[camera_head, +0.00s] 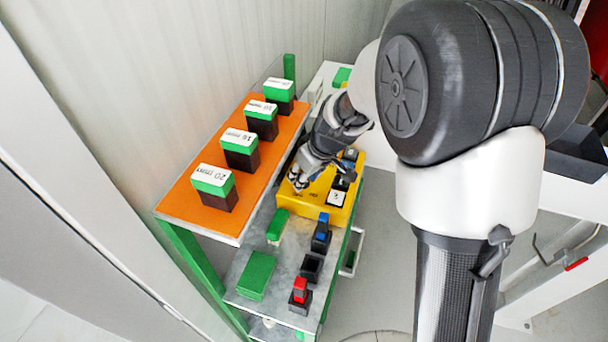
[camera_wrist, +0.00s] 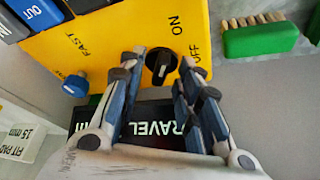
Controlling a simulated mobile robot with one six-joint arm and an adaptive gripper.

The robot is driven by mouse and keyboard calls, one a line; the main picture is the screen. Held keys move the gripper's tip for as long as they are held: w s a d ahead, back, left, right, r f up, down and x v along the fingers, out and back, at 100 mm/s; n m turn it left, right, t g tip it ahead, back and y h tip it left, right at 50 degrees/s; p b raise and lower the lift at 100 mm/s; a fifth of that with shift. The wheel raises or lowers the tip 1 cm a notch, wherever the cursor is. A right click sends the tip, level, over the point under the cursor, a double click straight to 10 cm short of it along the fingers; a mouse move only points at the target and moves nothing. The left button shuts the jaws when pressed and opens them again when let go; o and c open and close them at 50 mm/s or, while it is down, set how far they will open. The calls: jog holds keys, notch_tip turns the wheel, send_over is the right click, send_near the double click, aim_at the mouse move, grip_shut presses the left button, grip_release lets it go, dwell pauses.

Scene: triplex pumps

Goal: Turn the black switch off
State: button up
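The black switch (camera_wrist: 160,62) is a round knob with a raised grip on the yellow box (camera_wrist: 110,35). ON and OFF are printed beside it, and its exact pointing is hard to read. In the wrist view my gripper (camera_wrist: 161,66) is open, with one fingertip on each side of the switch; contact is not clear. In the head view my gripper (camera_head: 298,181) is low over the left part of the yellow box (camera_head: 290,202), and it hides the switch there.
A blue knob (camera_wrist: 75,87) near FAST and a black TRAVEL panel (camera_wrist: 150,115) are close by. A green brush (camera_wrist: 260,38) lies beside the box. The orange shelf (camera_head: 180,197) with several green-topped blocks stands left. Red (camera_head: 300,288) and blue (camera_head: 322,228) items stand in front.

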jog(key=shift+c, duration=0.2)
grip_shut()
jog(key=shift+s, duration=0.1)
jog(key=shift+r+m+p, duration=0.1)
jog(key=shift+m+p, duration=0.3)
jog(key=shift+p, duration=0.05)
jog(key=shift+m+h+p, duration=0.3)
jog(key=shift+m, duration=0.1)
jog(key=shift+o, duration=0.2)
grip_release()
jog(key=shift+f+b, duration=0.2)
jog(key=shift+b, duration=0.2)
